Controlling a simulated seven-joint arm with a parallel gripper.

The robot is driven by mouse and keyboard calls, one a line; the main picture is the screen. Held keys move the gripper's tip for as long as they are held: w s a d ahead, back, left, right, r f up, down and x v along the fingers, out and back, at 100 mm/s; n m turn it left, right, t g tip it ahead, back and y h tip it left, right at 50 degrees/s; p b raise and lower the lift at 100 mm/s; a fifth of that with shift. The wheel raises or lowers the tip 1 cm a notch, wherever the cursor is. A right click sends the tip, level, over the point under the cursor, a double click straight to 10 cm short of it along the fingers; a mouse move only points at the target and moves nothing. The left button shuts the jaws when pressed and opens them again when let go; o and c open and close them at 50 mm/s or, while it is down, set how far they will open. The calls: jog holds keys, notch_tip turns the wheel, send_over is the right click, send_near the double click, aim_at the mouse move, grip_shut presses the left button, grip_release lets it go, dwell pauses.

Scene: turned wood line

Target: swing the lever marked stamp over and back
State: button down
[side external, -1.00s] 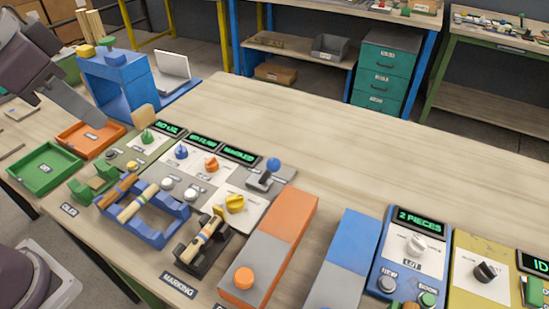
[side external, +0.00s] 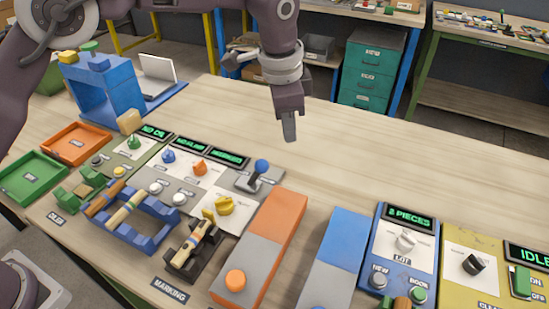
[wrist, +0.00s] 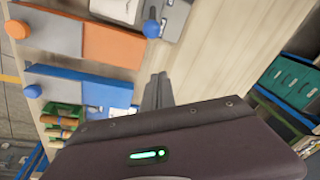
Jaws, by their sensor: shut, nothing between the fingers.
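A lever with a blue ball knob (side external: 262,166) stands on a small grey plate (side external: 243,181) at the back right of the marking station. Its stem is dark and leans a little. In the wrist view the blue knob (wrist: 151,28) shows near the top, with its grey plate beside it. Its label is too small to read. My gripper (side external: 289,138) is shut and empty, pointing down above the bare table, to the right of and higher than the knob, apart from it. The shut fingers also show in the wrist view (wrist: 158,82), below the knob.
An orange and grey block (side external: 278,222) and a blue and grey block (side external: 345,245) lie in front of the lever. The table behind and right is clear.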

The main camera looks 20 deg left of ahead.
aim_at(256, 172)
notch_tip(256, 172, down, 9)
jog(key=a, duration=0.3)
jog(key=shift+s, duration=0.2)
dwell(0.5)
